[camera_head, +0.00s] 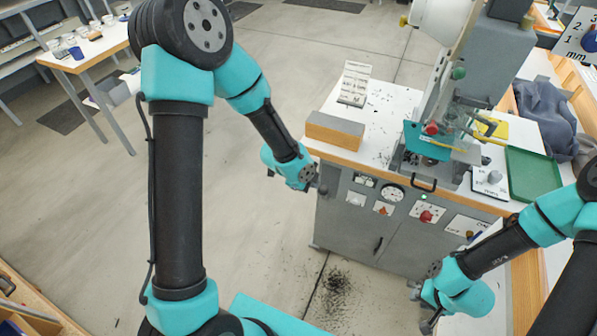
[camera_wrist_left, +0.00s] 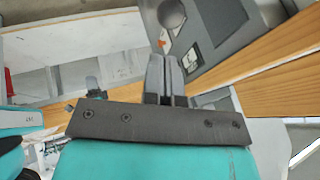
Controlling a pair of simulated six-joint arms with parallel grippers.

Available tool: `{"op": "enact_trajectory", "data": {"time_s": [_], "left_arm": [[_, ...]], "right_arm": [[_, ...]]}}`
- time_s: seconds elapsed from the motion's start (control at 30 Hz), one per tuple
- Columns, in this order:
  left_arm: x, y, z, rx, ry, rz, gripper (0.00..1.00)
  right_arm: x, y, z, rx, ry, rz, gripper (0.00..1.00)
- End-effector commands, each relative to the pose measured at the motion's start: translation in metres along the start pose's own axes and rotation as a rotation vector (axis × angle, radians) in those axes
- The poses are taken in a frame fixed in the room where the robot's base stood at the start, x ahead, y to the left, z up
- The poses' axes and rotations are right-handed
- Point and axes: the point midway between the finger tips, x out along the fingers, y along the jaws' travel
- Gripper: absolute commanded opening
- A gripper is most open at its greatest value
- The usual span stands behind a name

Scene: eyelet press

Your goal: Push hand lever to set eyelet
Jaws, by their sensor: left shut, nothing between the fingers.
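The eyelet press (camera_head: 440,135) stands on the cabinet top, with a teal guard, a red knob (camera_head: 431,129) and a green knob (camera_head: 458,73). I cannot tell which part is the hand lever. My left gripper (camera_head: 322,189) is beside the cabinet's left front edge, below the top and well left of the press. In the left wrist view its fingers (camera_wrist_left: 164,75) are together and empty. A dark round part (camera_wrist_left: 171,13) appears just beyond the fingertips. My right gripper (camera_head: 427,323) hangs low in front of the cabinet; its finger opening is unclear.
The grey cabinet (camera_head: 345,225) carries a gauge (camera_head: 392,192), labels and a red switch (camera_head: 426,216). A wood and grey block (camera_head: 335,130) lies at its left front corner. A green tray (camera_head: 533,174) lies to the right.

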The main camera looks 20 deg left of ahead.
Motion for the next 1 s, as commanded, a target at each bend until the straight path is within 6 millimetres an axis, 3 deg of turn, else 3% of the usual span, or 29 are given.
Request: {"op": "enact_trajectory", "data": {"time_s": [0.4,0.7,1.0], "left_arm": [[-0.056,0.0,0.001,0.0,-0.001,-0.001,0.0],[-0.074,0.0,0.001,-0.001,0.0,0.0,0.0],[-0.078,0.0,0.0,-0.001,0.0,0.001,0.0]], "right_arm": [[0.0,0.0,0.0,0.0,0.0,0.0,0.32],[0.0,0.0,0.0,0.0,0.0,0.0,0.32],[0.0,0.0,0.0,0.0,0.0,0.0,0.32]]}}
